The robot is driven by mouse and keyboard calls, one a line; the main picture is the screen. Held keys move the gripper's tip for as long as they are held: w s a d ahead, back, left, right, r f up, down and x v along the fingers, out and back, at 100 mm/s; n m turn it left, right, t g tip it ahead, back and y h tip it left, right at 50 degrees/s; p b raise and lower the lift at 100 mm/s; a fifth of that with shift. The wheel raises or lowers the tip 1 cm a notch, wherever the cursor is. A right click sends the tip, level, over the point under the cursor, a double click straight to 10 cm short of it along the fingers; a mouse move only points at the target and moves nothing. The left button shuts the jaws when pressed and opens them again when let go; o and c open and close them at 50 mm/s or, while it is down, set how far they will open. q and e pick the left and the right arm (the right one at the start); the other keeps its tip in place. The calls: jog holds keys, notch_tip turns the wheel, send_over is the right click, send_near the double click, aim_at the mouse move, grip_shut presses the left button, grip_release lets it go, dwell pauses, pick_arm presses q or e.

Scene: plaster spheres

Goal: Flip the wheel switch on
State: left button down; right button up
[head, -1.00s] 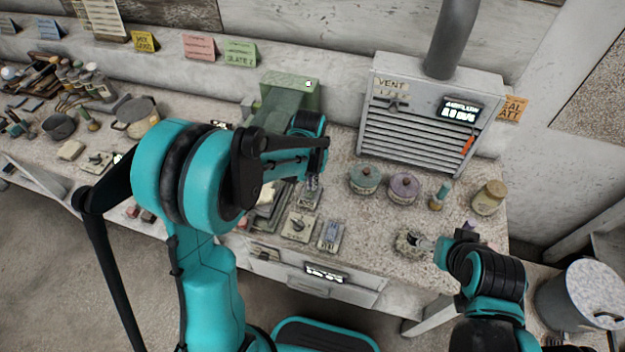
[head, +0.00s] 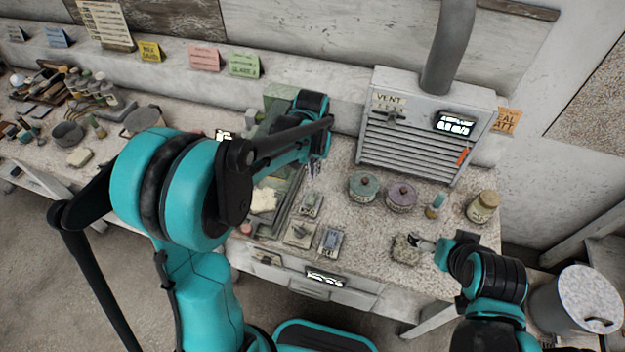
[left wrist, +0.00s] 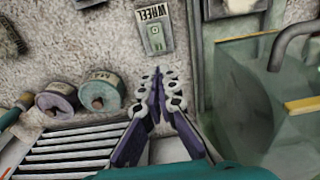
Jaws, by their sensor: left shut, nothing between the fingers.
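The wheel switch (left wrist: 154,38) is a small greenish plate with a little toggle and a WHEEL label, upside down in the left wrist view. In the head view the small plate (head: 310,204) beside the basin appears to be the same switch. I cannot tell which way its toggle points. My left gripper (left wrist: 160,77) is shut and empty, its fingertips apart from the switch. In the head view the left gripper (head: 320,150) is behind the switch, its fingertips mostly hidden. My right gripper (head: 426,241) is beside a rough plaster lump (head: 405,250); its jaws are too small to judge.
Two more plates (head: 299,233) (head: 331,241) lie in front of the switch. A green basin (left wrist: 255,90) with a spout lies beside the gripper.

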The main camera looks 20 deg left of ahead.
pick_arm(q)
jog(key=shift+w+r+p, duration=0.25)
jog(key=shift+r, duration=0.95)
jog(key=shift+w+r+p, duration=0.2)
jog(key=shift+r+p, duration=0.05)
jog(key=shift+r, duration=0.9)
